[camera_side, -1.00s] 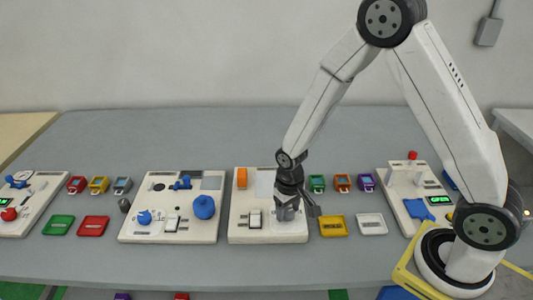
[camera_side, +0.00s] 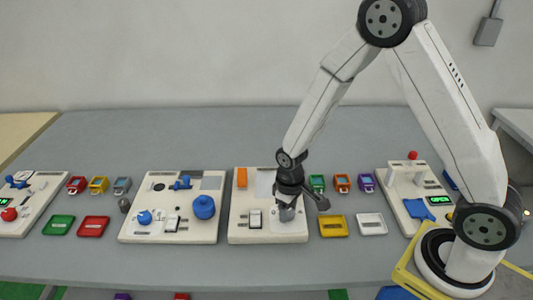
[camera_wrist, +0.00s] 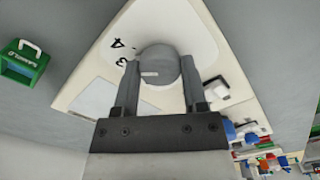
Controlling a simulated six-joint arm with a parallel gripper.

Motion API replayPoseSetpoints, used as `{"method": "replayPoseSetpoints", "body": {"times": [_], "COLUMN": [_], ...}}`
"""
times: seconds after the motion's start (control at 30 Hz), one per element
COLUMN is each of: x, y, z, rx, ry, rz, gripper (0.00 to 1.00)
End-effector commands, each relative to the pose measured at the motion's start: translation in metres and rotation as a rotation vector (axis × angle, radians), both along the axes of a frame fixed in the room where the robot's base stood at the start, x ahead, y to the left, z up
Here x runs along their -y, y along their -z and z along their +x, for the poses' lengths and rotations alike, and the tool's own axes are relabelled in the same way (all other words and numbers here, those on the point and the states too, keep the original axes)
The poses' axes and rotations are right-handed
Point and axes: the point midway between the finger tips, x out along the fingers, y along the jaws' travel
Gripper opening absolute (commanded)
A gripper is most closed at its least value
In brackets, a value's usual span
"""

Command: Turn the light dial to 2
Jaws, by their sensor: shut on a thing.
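The light dial (camera_wrist: 158,62) is a round grey knob on a white label plate of the third panel from the left (camera_side: 240,234). In the wrist view a short white mark on the dial points left, near the printed 3 (camera_wrist: 121,62); a 4 (camera_wrist: 118,43) is printed above it. Other numbers are hidden or out of view. My gripper (camera_wrist: 157,80) is shut on the dial, with one finger on each side of it. In the side view my gripper (camera_side: 287,214) points down and covers most of the dial.
A white rocker switch (camera_side: 255,218) and an orange block (camera_side: 242,178) are on the same panel. A yellow tray (camera_side: 333,226) and a white tray (camera_side: 371,223) lie to its right. A green case (camera_wrist: 22,63) stands beside the panel. Another panel (camera_side: 150,236) is to its left.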

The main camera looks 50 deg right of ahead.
Motion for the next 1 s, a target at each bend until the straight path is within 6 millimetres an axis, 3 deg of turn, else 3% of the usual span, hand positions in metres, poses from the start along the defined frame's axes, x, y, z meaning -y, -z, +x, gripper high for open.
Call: {"method": "replayPoseSetpoints", "body": {"times": [0.6, 1.0], "x": [0.0000, 0.0000], "y": [0.0001, 0.0002], "z": [-0.0002, -0.0002], "rx": [-0.001, -0.001], "ry": [-0.556, -0.729], "rz": [0.000, 0.000], "gripper": [0.00, 0.00]}}
